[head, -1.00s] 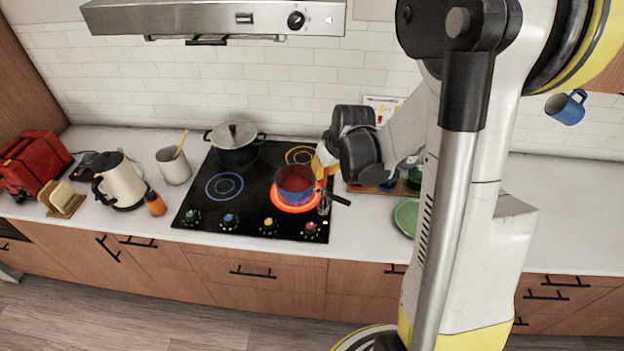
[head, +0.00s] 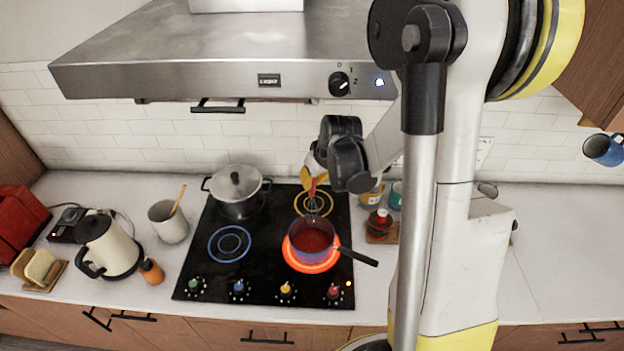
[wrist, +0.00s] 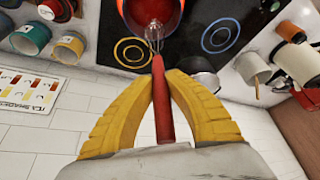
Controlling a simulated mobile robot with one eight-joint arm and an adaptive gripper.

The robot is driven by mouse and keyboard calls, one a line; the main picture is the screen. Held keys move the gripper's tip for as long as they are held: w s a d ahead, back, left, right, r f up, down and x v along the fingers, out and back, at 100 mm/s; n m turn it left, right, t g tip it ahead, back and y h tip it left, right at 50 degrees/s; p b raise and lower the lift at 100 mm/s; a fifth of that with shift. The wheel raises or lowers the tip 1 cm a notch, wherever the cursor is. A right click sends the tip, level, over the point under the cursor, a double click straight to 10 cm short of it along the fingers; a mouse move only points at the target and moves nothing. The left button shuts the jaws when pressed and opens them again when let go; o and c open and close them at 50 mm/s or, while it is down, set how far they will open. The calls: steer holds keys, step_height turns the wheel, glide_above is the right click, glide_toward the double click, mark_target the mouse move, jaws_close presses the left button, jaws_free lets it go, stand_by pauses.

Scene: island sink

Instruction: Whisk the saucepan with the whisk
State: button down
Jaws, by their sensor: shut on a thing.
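My gripper (head: 314,178) is shut on the whisk, and its yellow fingers (wrist: 161,75) pinch the red handle in the wrist view. The whisk (wrist: 162,105) points away from the gripper, with its wire loops (head: 314,205) hanging down in the head view. The blue saucepan (head: 311,263) sits on the glowing red front right burner, with red contents inside and its dark handle pointing right. The whisk loops show just behind the pan's far rim in the head view and overlap the pan (wrist: 128,22) in the wrist view. I cannot tell their exact height.
A lidded grey pot (head: 236,190) stands on the back left of the cooktop (head: 200,275). A utensil crock (head: 168,222) and cream kettle (head: 108,247) are left. Small mugs (head: 373,195) stand right of the cooktop. The range hood (head: 200,70) overhangs it.

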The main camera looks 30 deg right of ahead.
mark_target(311, 210)
step_height(311, 210, down, 13)
steer(key=b, duration=1)
steer(key=shift+w+b, duration=0.15)
steer(key=shift+b, duration=0.2)
steer(key=shift+a+r, duration=0.1)
